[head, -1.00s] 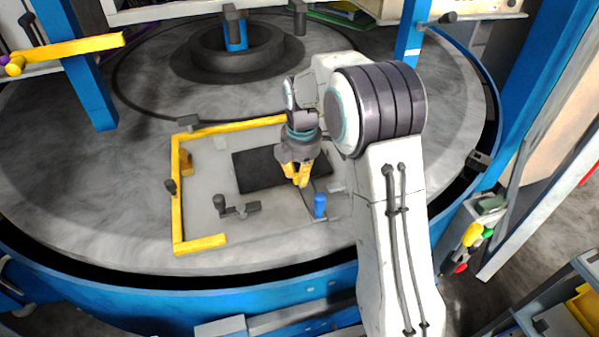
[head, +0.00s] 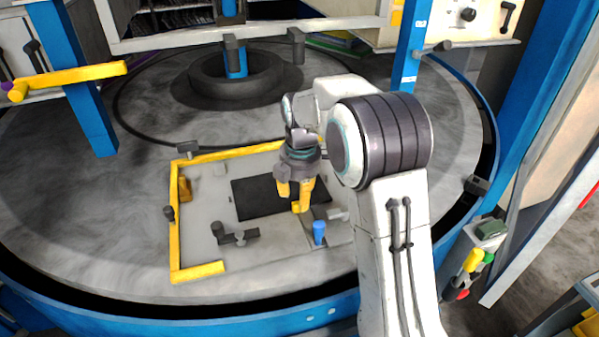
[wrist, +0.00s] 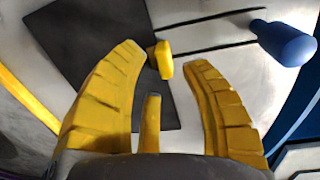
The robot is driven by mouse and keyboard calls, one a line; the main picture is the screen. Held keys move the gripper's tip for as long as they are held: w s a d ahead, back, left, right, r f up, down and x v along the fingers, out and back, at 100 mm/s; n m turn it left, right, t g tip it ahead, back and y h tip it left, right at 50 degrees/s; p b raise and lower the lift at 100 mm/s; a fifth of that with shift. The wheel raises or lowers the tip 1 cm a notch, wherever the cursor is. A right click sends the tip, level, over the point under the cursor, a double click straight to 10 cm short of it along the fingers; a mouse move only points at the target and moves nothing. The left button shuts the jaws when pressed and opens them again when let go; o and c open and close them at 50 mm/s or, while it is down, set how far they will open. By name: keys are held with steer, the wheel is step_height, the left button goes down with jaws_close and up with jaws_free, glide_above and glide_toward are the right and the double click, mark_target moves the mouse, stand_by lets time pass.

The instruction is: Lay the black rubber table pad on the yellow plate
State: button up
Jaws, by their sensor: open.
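The black pad (head: 252,201) is a flat dark rectangle lying on a light grey plate (head: 210,262) edged with yellow bars (head: 175,225). I cannot tell a separate all-yellow plate. My gripper (head: 297,197) has yellow fingers, points down over the right part of the pad, and is open. In the wrist view my gripper (wrist: 165,85) has its two large fingers spread, with the pad (wrist: 88,40) behind and left of them. A small yellow block (wrist: 163,60) shows between the fingertips; I cannot tell whether it is part of my gripper. Height above the pad is unclear.
A small tan block (head: 187,190) stands at the left yellow bar. Blue posts (head: 72,85) rise farther back.

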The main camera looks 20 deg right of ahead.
step_height(320, 180, up, 9)
steer(key=s+r+m+t, duration=0.25)
steer(key=s+m, duration=0.65)
steer(key=s, duration=0.6)
steer(key=s+f+m, duration=0.4)
steer(key=s+m, duration=0.5)
steer(key=s, duration=0.3)
steer(key=shift+s+f, duration=0.15)
steer(key=shift+f, duration=0.1)
steer(key=shift+t, duration=0.25)
stand_by(0.4)
